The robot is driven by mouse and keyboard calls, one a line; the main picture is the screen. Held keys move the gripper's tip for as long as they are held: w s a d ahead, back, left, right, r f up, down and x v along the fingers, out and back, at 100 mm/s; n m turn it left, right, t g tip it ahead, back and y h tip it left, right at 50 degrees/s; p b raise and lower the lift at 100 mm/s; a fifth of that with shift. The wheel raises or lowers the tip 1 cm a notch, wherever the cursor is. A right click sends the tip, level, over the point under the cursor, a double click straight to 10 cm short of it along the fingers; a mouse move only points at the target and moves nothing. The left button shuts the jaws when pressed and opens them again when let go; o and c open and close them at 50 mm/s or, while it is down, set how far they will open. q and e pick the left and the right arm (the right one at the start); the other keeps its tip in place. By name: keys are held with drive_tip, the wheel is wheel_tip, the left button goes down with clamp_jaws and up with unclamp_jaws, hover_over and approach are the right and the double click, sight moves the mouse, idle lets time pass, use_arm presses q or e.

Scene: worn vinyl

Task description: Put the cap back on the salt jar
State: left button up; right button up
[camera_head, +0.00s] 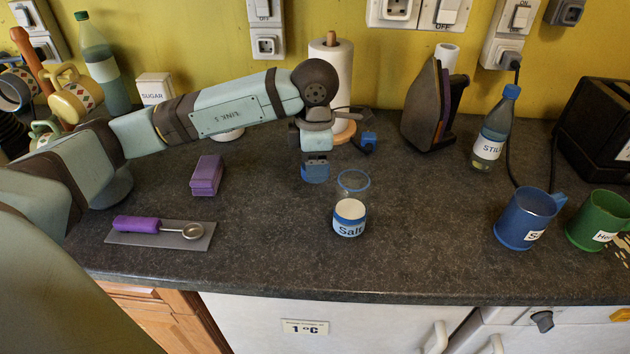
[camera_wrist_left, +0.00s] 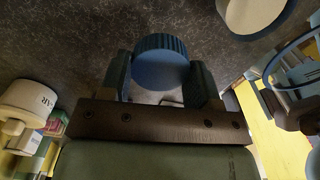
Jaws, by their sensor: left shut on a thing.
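The salt jar (camera_head: 349,228) stands upright on the dark worktop. It has a white and blue lower part with a "Salt" label, clear upper walls and an open blue rim. My left gripper (camera_head: 315,160) is shut on the blue cap (camera_head: 316,176), left of and a little behind the jar's rim, apart from it. In the left wrist view the ridged round cap (camera_wrist_left: 161,62) sits between the two fingers, and the jar's blue rim (camera_wrist_left: 268,75) shows at the right. My right gripper is not in view.
A purple sponge block (camera_head: 207,175) and a measuring spoon (camera_head: 140,224) on a grey mat lie to the left. A paper towel roll (camera_head: 338,68) and an iron (camera_head: 424,105) stand behind. A water bottle (camera_head: 491,135) and blue mug (camera_head: 527,218) stand right. Worktop around the jar is clear.

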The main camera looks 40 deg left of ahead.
use_arm(q)
wheel_tip(320, 180, up, 12)
idle(0.6)
drive_tip(key=w+d+f+m, duration=0.2)
drive_tip(key=d+m, duration=0.1)
drive_tip(key=m, duration=0.8)
drive_tip(key=w+d+f+m, duration=0.2)
drive_tip(key=w+d+m, duration=0.1)
drive_tip(key=m, duration=0.8)
drive_tip(key=shift+w+d+f+m, duration=0.15)
drive_tip(key=shift+d+f+m, duration=0.15)
drive_tip(key=shift+d, duration=0.25)
